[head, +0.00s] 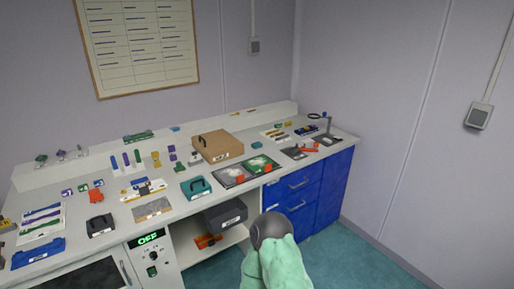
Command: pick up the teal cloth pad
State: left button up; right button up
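No teal cloth pad can be made out for certain at this size. A mint-green arm part of mine with a dark round joint rises at the bottom, right of centre. Neither gripper's fingers show.
The white bench (175,219) is crowded with small tools and coloured blocks. A brown case (217,147) stands mid-bench, with two dark trays (232,176) in front of it. Blue drawers (298,183) are below at right. An open shelf holds a dark grey box (226,215). The floor at right is clear.

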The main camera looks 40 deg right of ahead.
aim_at(256, 146)
jog(key=i+l, duration=0.1)
jog(key=l, duration=0.25)
jog(key=i+l, duration=0.1)
jog(key=l, duration=0.25)
jog(key=i+l+u, duration=0.1)
jog(key=l, duration=0.25)
jog(key=i+l, duration=0.1)
jog(key=l, duration=0.25)
